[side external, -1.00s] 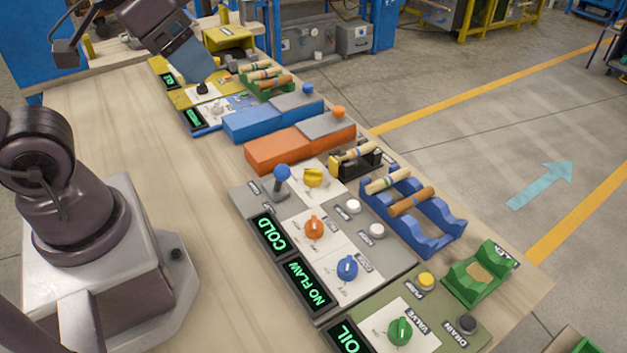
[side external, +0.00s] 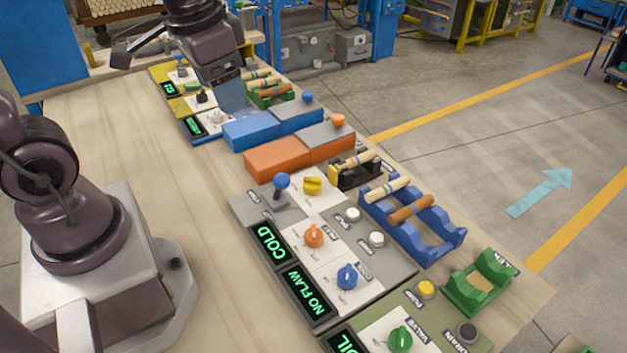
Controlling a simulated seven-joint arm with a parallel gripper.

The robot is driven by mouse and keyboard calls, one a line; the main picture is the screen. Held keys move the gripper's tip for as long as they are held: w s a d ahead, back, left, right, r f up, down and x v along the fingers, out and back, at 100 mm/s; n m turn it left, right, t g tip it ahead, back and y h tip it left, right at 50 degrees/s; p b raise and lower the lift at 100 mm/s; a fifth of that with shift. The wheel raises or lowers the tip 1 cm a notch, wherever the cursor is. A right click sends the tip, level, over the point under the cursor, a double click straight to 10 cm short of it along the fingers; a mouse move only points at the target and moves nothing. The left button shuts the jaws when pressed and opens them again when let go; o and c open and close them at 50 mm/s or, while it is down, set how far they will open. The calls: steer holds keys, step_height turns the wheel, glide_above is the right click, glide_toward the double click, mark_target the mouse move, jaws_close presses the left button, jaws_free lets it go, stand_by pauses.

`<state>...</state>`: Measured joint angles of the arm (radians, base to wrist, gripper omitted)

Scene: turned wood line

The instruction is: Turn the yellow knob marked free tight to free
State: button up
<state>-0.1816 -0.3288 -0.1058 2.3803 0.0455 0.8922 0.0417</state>
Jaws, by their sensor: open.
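The yellow knob (side external: 312,186) stands on a white plate at the back of the grey panel, to the right of a blue-topped lever (side external: 281,183). Its free and tight marks are too small to read. My gripper (side external: 232,105) is at the far end of the bench, near the white knob of the blue panel and the blue block. It is well away from the yellow knob and nothing shows in it. Its fingertips are hard to make out.
Orange (side external: 278,158) and blue (side external: 250,131) blocks lie between my gripper and the grey panel. A black holder (side external: 352,175) with a wooden piece stands right of the yellow knob. Orange (side external: 313,236) and blue (side external: 347,276) knobs sit nearer. The left bench top is bare.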

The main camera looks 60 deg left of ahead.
steer(key=w+a+f+m+g, duration=0.2)
steer(key=w+f+m, duration=0.2)
steer(key=w+f, duration=0.2)
steer(key=m+h, duration=0.1)
steer(key=m, duration=1.2)
glide_above(314, 179)
step_height(314, 179, down, 10)
step_height(314, 179, down, 13)
steer(key=shift+r, duration=0.2)
steer(key=c, duration=0.9)
